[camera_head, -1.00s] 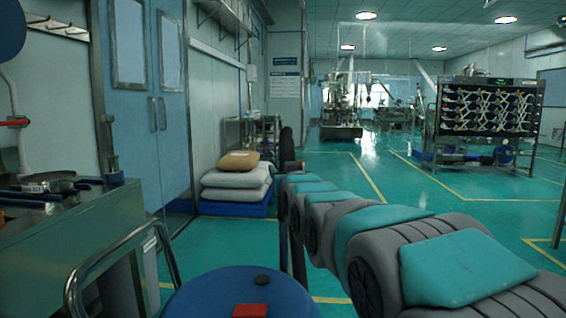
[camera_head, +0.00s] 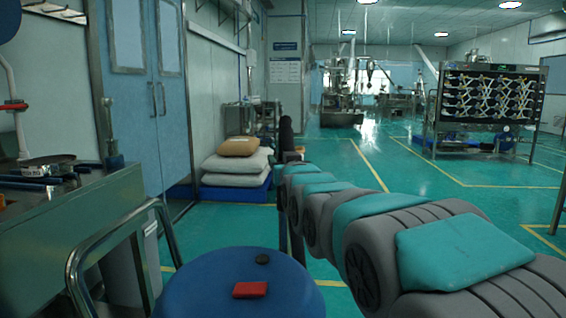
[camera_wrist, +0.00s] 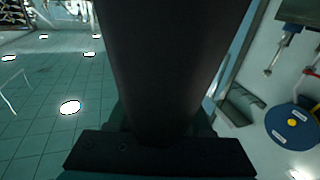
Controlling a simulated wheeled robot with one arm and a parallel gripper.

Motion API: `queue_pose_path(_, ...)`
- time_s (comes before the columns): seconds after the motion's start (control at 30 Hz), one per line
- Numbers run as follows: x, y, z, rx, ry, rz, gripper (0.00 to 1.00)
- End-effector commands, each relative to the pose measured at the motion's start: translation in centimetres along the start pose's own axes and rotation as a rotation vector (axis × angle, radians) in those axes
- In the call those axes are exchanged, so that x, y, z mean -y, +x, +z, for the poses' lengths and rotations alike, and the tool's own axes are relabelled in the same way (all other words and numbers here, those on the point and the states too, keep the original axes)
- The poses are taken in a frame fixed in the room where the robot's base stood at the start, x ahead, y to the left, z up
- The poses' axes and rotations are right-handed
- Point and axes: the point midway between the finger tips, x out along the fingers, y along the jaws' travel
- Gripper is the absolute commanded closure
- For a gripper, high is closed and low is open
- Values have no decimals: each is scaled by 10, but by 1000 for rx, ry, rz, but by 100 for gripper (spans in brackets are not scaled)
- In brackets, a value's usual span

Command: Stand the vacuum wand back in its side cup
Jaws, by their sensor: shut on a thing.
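My gripper (camera_head: 290,157) is at the far end of my outstretched arm, small in the head view. It is shut on the dark wand (camera_wrist: 178,60), a thick, near-black tube that fills the middle of the wrist view. The wand's upper end (camera_head: 286,132) stands above the gripper in the head view, roughly upright. Dark upright lengths show below my arm, partly hidden by it. The blue round vacuum top (camera_head: 215,290), with a red block (camera_head: 250,290) and a small black knob on it, is in the near foreground. I cannot make out the side cup.
A bent steel handle (camera_head: 88,250) stands left of the blue top. A workbench (camera_head: 70,225) with tools is at the left. Sacks (camera_head: 235,165) lie on a blue pallet by the wall. A wired rack (camera_head: 488,105) stands back right. Green floor between is open.

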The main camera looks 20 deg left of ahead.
Motion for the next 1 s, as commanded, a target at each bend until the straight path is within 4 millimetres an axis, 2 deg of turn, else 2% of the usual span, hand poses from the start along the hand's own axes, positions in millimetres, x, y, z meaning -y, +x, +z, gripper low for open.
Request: queue_pose_path(1.0,0,0,5,-2,1,0,100)
